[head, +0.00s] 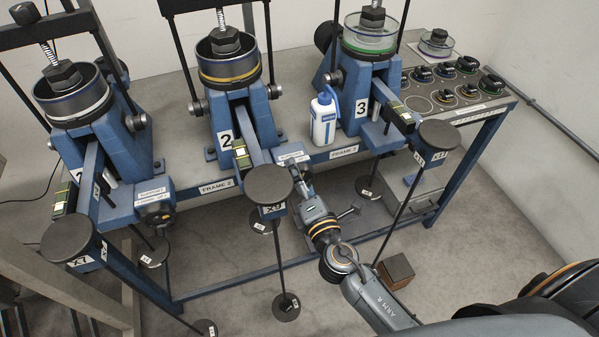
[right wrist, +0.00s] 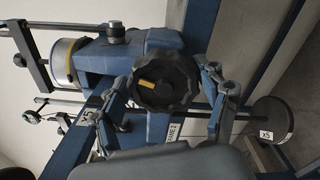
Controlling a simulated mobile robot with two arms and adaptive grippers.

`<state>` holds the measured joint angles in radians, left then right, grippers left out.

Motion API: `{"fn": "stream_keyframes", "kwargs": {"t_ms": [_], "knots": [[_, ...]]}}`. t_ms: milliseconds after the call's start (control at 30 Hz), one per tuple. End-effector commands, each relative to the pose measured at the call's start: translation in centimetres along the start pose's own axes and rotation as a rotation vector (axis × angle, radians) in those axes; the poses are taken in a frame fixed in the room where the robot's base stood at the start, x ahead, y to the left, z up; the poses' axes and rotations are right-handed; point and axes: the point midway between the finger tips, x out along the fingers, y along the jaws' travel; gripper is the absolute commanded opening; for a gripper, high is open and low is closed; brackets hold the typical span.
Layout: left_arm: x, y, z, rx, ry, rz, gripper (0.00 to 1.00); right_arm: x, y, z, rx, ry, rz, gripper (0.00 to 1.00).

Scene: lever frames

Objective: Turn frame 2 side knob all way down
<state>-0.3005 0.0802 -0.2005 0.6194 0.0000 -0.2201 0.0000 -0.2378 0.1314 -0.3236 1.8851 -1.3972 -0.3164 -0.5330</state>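Frame 2 (head: 233,118) is the middle blue lever frame, with a plate marked 2 on its front. Its side knob (right wrist: 163,84) is black and lobed with a yellow mark, and fills the middle of the right wrist view. In the head view the knob is mostly hidden behind my gripper and the hanging weight pan. My right gripper (head: 303,186) is at the lower right side of frame 2. In the right wrist view the gripper (right wrist: 160,92) has its fingers spread, one on each side of the knob. I cannot tell whether they touch it. My left gripper is not in view.
A round weight pan marked X5 (head: 269,184) hangs close left of my gripper. Frame 1 (head: 100,130) stands left, frame 3 (head: 355,90) right. A white bottle (head: 323,118) stands between frames 2 and 3. A brown block (head: 396,271) lies on the floor.

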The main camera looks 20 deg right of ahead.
Motion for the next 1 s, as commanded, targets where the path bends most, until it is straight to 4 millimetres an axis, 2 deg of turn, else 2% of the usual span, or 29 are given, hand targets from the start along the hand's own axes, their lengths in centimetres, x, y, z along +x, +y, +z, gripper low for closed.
{"fn": "stream_keyframes", "kwargs": {"t_ms": [367, 800, 1000], "knots": [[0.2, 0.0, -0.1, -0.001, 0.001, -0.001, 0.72, -0.2, -0.2, -0.1, 0.008, 0.002, -0.003, 0.85], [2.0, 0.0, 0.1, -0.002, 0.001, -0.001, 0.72, -5.2, -0.5, -0.3, 0.009, 0.003, -0.005, 0.85], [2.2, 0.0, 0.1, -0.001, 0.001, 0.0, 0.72, -6.2, -0.3, -0.2, 0.009, 0.003, -0.004, 0.85]]}}
